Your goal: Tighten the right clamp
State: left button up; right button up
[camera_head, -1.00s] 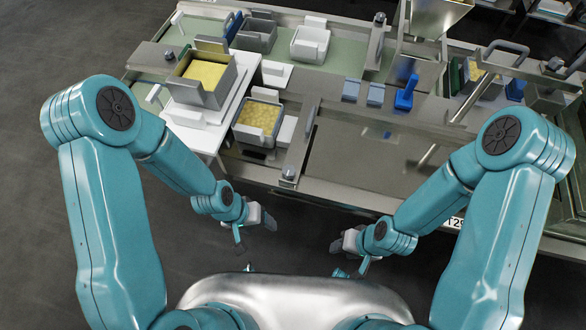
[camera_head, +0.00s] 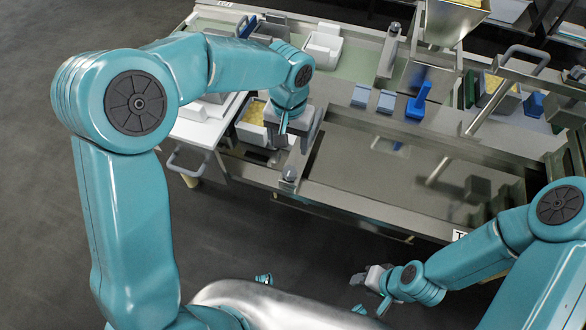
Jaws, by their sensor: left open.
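I cannot tell for sure which fitting is the right clamp. A metal press frame with a looped handle (camera_head: 528,50) and a slanted rod (camera_head: 487,113) stands at the right of the bench. My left gripper (camera_head: 288,138) is open and empty, with its fingers apart. It hangs over the bench beside a grey mould of yellow curd (camera_head: 248,132) and a rail with a round-topped post (camera_head: 290,174); my arm hides part of the mould. My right gripper (camera_head: 370,290) is low in front of the bench, empty, its fingers apart.
A blue scoop-like tool (camera_head: 417,102) and blue blocks (camera_head: 361,96) stand mid-bench. A white tray (camera_head: 322,45) is at the back. A metal hopper (camera_head: 452,22) rises behind. The steel bench top (camera_head: 370,175) is clear at its middle.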

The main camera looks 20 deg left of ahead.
aim_at(289, 171)
pick_arm(q)
notch_tip(289, 171, down, 12)
jog(key=shift+a+f+b, duration=0.1)
jog(key=shift+f+b, duration=0.05)
jog(key=shift+b, duration=0.3)
jog(key=c, duration=1)
